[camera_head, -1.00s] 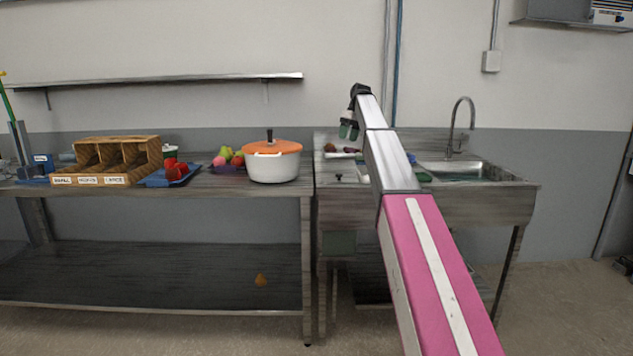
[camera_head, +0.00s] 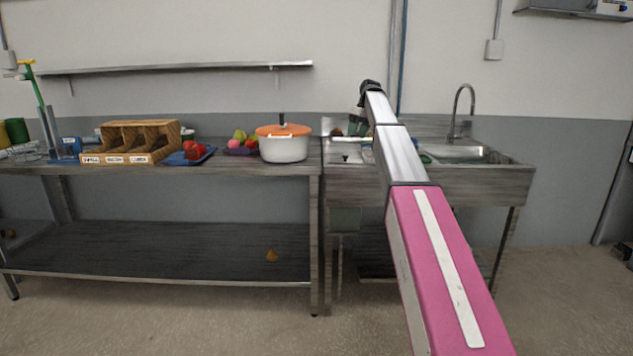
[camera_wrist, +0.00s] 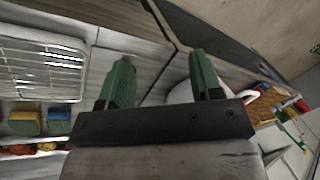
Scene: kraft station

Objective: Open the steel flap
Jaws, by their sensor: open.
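My gripper (camera_wrist: 161,65) is open and empty, with its two green fingers apart. In the head view it is small and partly hidden behind my arm, above the left part of the steel sink unit (camera_head: 460,184). No clearly recognizable steel flap shows. A small dark knob (camera_head: 345,158) stands on the sink unit's left surface, below my gripper in the picture; I cannot tell whether it belongs to a flap. My arm hides part of the sink unit. In the wrist view, grey metal surfaces and a dark seam lie beyond the fingers.
Left of the sink unit, a steel table (camera_head: 215,181) holds a white pot (camera_head: 284,149) with an orange lid, a blue tray (camera_head: 208,153) and a wooden organizer (camera_head: 118,159). A wire rack (camera_wrist: 40,60) and sponges (camera_wrist: 25,122) show in the wrist view. The tap (camera_head: 457,112) rises behind the basin.

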